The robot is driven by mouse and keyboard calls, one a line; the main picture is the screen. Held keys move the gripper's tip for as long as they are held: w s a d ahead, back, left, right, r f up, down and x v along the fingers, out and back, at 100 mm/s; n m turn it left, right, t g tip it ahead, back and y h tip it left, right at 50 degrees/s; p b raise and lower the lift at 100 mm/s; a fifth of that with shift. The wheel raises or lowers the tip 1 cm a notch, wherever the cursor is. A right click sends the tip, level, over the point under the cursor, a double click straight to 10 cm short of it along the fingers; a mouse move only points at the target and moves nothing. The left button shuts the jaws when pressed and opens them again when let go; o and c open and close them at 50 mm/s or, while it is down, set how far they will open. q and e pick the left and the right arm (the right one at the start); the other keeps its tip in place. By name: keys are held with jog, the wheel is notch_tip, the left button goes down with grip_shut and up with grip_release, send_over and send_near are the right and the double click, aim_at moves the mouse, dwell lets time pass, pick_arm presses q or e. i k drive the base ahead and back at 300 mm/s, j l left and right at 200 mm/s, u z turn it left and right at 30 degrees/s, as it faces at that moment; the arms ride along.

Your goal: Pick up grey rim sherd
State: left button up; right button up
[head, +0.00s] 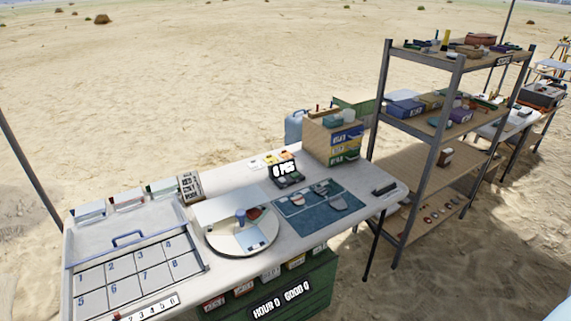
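Several small sherd-like pieces lie on a blue mat (296,226) on the right half of the white table. One is a pale pinkish round piece (297,199). A grey piece (338,203) lies to its right, and a darker grey piece (320,188) lies a little farther back. They are too small for me to tell which one is the grey rim sherd. Neither of my grippers shows in the head view.
A numbered tray (143,238) fills the table's left end. A round divided tray (222,240) with a blue item stands mid-table. A dark device reading "0 PCS" (284,171) sits behind the mat. Stacked bins (345,143) and a tall shelf (461,69) stand at right.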

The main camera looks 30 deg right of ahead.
aim_at(322, 191)
jog(key=z, duration=1.3)
